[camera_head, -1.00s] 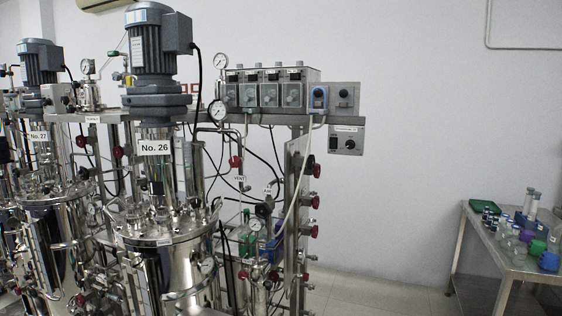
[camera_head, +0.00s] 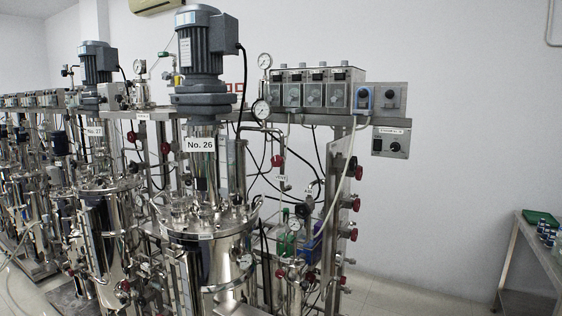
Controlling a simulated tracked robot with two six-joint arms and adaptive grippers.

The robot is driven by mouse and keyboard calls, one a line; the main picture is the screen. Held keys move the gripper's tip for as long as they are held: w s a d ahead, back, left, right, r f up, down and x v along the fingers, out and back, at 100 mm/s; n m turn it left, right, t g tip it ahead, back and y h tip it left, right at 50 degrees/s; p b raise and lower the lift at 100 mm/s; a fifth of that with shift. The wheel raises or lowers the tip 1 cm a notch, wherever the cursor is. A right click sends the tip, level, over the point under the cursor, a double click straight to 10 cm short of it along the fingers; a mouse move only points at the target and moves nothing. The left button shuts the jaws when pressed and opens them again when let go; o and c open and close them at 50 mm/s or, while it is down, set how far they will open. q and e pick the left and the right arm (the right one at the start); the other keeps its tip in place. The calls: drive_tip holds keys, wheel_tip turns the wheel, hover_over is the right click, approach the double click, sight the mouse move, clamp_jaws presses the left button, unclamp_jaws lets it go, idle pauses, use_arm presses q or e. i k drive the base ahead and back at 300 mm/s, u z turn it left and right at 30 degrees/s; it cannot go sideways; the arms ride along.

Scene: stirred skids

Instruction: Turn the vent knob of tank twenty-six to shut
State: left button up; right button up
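Tank twenty-six (camera_head: 215,255) is a shiny steel vessel with a grey motor (camera_head: 199,45) on top and a white "No. 26" plate (camera_head: 201,144). To its right, on the pipework, a small red knob (camera_head: 277,160) sits above a small white tag (camera_head: 282,178) that seems to read VENT. I cannot tell from here whether this knob is open or shut. Neither of my grippers is in view, and nothing of mine touches the knob.
Tank twenty-seven (camera_head: 105,225) and more skids stand to the left. Several red knobs line the frame post right of tank twenty-six. A control box (camera_head: 391,142) hangs at the frame's right end. A steel table (camera_head: 545,245) is at the right edge. Floor between is clear.

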sight(276, 160)
drive_tip(key=z, duration=0.1)
drive_tip(key=i, duration=1)
drive_tip(key=u, duration=0.1)
